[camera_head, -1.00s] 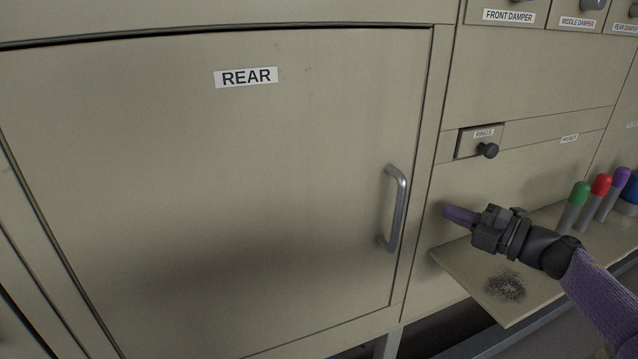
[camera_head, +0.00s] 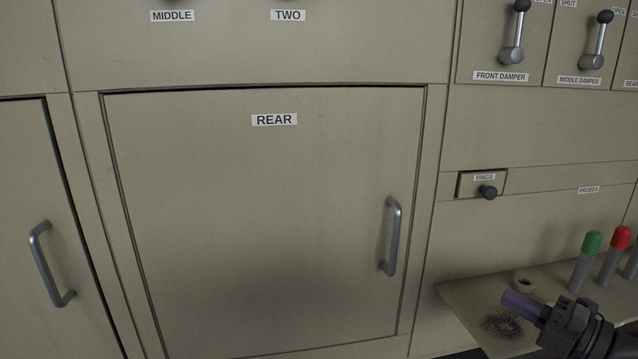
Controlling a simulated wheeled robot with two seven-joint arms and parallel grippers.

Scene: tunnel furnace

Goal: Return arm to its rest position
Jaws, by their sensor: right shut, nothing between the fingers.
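My right gripper (camera_head: 520,305) is at the lower right, over the small shelf (camera_head: 462,296), with its purple fingers shut and nothing between them. It points left, clear of the panel. The REAR door (camera_head: 250,220) is closed, and its grey handle (camera_head: 391,236) is left of the gripper, apart from it. My left gripper is not in view.
On the shelf are a dark speckled patch (camera_head: 503,326), a small ring (camera_head: 523,284), a green-capped probe (camera_head: 586,262) and a red-capped probe (camera_head: 614,256). A RINGS drawer (camera_head: 467,185) is above. Another door handle (camera_head: 50,265) is at the left. Damper levers (camera_head: 513,35) are at the upper right.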

